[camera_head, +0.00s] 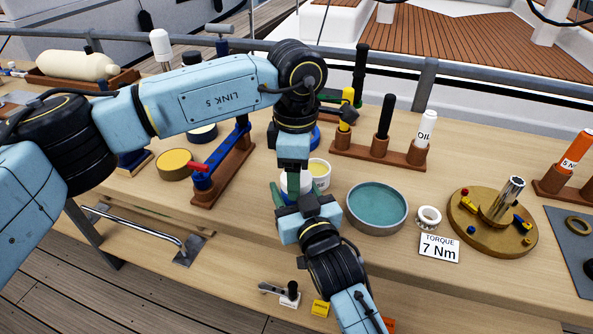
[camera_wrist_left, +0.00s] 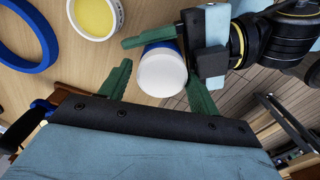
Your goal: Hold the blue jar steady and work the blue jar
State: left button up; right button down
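The blue jar (camera_wrist_left: 163,74) stands upright with a white lid on top and a bit of blue body showing below it; in the head view it is mostly hidden between my grippers (camera_head: 305,183). My left gripper (camera_head: 293,172) points down over the jar. In the left wrist view its green fingers (camera_wrist_left: 158,80) stand on either side of the lid with small gaps, open. My right gripper (camera_head: 291,195) comes in from the front at the jar's side. One green finger lies along the jar's body; the other is hidden, so I cannot tell whether it grips.
A white pot with yellow contents (camera_head: 319,172) stands close beside the jar. A teal-filled round tray (camera_head: 377,207) is to the right, with a white ring (camera_head: 428,217) and a torque card (camera_head: 439,247) beyond. A wooden rack with a blue bar (camera_head: 225,165) stands left.

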pick_arm(q)
jog(key=shift+o, duration=0.3)
jog(key=shift+s+d, duration=0.1)
jog(key=shift+s, duration=0.15)
pick_arm(e)
jog(key=shift+w+d, duration=0.1)
jog(key=shift+d, duration=0.05)
pick_arm(q)
jog(key=shift+r, duration=0.1)
notch_tip(320, 180, up, 4)
jog(key=shift+r, duration=0.2)
jog(key=shift+c, duration=0.2)
pick_arm(e)
jog(key=shift+f, duration=0.15)
pick_arm(q)
jog(key=m, duration=0.3)
jog(key=shift+w+r+m, duration=0.15)
jog(key=shift+r+m, duration=0.25)
jog(key=m, duration=0.2)
jog(key=r+m, duration=0.1)
jog(key=shift+m, duration=0.4)
jog(key=m, duration=0.2)
jog(key=r+m, duration=0.1)
jog(key=m, duration=0.5)
jog(key=shift+r, duration=0.2)
jog(key=shift+f, duration=3.95)
